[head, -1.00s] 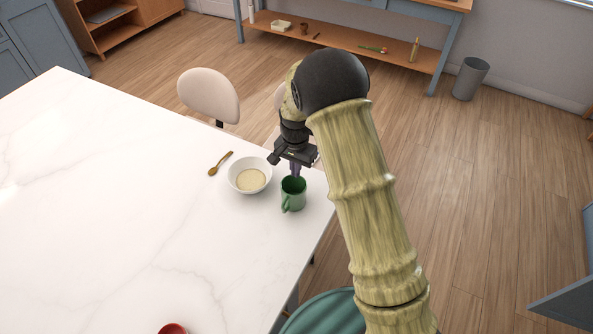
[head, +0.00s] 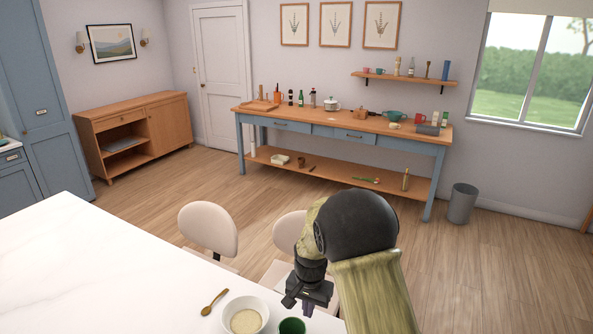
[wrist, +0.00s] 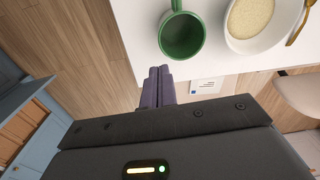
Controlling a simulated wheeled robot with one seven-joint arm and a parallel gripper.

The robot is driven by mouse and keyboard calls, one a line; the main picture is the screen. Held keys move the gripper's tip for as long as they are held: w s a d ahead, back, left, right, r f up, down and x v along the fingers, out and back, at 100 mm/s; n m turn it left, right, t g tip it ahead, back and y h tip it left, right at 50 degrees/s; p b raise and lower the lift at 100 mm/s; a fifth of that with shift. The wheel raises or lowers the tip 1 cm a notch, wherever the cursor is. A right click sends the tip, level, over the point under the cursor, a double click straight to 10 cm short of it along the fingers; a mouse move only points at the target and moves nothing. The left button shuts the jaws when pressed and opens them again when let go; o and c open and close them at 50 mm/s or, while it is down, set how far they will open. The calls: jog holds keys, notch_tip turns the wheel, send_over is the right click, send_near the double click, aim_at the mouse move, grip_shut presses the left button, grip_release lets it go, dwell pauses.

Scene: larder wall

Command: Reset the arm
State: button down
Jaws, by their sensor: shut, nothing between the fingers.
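My gripper (wrist: 158,86) is shut and empty, its two purple fingers together in the wrist view. In the head view my gripper (head: 307,308) hangs at the near table's right end, just above and beside a green mug (head: 291,326). The mug also shows in the wrist view (wrist: 182,36), upright beyond the fingertips and apart from them. My arm is bent, with its dark elbow joint in front of the chairs.
A white bowl (head: 262,304) with pale contents and a wooden spoon (head: 214,301) are on the white table (head: 60,270) left of the mug. Two pale chairs (head: 208,228) stand behind it. A blue sideboard (head: 400,143) with several items and a grey bin (head: 462,204) are farther back, with open floor between.

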jog(key=s+d+r+n, duration=0.1)
jog(key=s+d+r, duration=0.1)
jog(key=s+d, duration=0.2)
jog(key=s+d+r+n+t+b, duration=0.1)
jog(key=s+d+r+n, duration=0.1)
jog(key=s, duration=0.6)
jog(key=s+d+r+n+t, duration=0.1)
jog(key=s+d+r, duration=0.3)
jog(key=s+d, duration=0.2)
jog(key=shift+s+d+n, duration=0.15)
jog(key=shift+s+n, duration=0.15)
jog(key=shift+s, duration=0.3)
